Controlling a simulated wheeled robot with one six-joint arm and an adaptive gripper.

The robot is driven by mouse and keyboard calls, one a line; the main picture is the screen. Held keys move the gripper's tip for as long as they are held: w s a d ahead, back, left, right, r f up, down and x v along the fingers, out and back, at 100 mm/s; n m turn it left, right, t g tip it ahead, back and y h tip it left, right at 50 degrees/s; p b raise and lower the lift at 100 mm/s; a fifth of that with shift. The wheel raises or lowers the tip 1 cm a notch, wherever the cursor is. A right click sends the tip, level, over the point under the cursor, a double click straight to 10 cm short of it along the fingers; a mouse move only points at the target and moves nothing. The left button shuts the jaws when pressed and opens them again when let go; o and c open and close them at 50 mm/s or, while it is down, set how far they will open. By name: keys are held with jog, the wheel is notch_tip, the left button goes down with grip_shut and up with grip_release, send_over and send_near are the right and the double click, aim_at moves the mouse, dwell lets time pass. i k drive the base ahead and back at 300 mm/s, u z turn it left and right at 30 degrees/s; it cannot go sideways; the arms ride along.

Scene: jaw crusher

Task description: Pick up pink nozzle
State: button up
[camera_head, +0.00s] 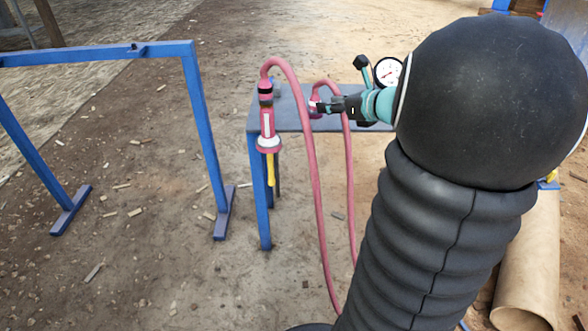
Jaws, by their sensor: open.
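A pink nozzle (267,128) with black and white bands hangs upright at the left edge of a small grey-topped table (291,122). Its pink hose (308,150) arches from its top and drops to the right. A second small pink piece (314,101), with its own hose loop, shows above the tabletop; I cannot tell if it is another nozzle or a fitting. My gripper (320,105) is open, pointing left, with its fingertips right at this second piece. Whether they touch it is too small to tell. The gripper is apart from the hanging nozzle, to its right.
A blue metal frame (196,120) stands on the left. A brown roll or pipe (530,265) lies at the lower right. Dirt ground between frame and table is open.

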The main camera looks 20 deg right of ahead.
aim_at(268, 138)
jog(key=k, duration=0.3)
jog(key=u, duration=1.55)
jog(key=i, duration=2.75)
jog(key=z, duration=3.65)
